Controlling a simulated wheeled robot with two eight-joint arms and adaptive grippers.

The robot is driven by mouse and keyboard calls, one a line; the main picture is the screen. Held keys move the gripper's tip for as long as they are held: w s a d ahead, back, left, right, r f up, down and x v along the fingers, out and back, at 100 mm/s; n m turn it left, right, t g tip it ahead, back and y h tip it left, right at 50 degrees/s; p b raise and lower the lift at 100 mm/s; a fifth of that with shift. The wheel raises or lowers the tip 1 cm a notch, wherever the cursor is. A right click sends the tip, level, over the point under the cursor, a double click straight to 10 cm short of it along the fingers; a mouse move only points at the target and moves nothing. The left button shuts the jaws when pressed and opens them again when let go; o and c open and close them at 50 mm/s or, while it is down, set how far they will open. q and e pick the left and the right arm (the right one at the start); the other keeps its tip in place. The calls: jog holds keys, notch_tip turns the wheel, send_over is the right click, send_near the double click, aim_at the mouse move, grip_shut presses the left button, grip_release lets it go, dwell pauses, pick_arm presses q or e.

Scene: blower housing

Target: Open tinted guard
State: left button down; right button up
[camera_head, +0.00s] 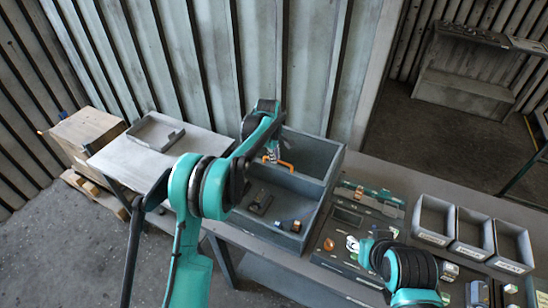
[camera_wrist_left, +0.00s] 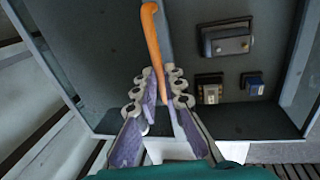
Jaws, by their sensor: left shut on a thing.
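My left gripper (camera_head: 268,152) reaches over the grey box-like housing (camera_head: 322,152) in the head view. Its fingers (camera_wrist_left: 160,95) are shut on an orange handle (camera_wrist_left: 151,35), which curves up and away from them in the left wrist view. The handle also shows in the head view (camera_head: 284,165), by the housing's divider. I cannot clearly make out a tinted guard apart from the grey panels.
Small parts (camera_head: 260,202) sit inside the housing's near compartment. Three grey bins (camera_head: 471,254) stand on the right of the bench, beside a panel with small parts (camera_head: 352,217). A side table (camera_head: 170,160) and a wooden crate (camera_head: 88,133) stand at left.

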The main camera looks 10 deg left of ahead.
pick_arm(q)
jog(key=c, duration=1.6)
grip_release()
notch_tip(320, 180, up, 12)
jog(key=s, duration=0.2)
jog(key=shift+s+a, duration=0.15)
jog(key=shift+a, duration=0.3)
jog(key=shift+f, duration=0.1)
jog(key=s+a+m+t+b, duration=0.1)
jog(key=s+a+m+b, duration=0.25)
jog(key=s, duration=0.55)
jog(key=s+a+m+t+b, duration=0.25)
jog(key=s+b, duration=0.25)
jog(key=s, duration=0.3)
jog(key=s+a+f+m+t+b, duration=0.1)
jog(key=s+f+m+b, duration=0.6)
jog(key=s+f, duration=0.9)
jog(key=s+a+m, duration=0.1)
jog(key=s, duration=0.2)
jog(key=shift+s+a+t+y, duration=0.15)
jog(key=shift+a+t+y, duration=0.2)
jog(key=shift+y, duration=0.05)
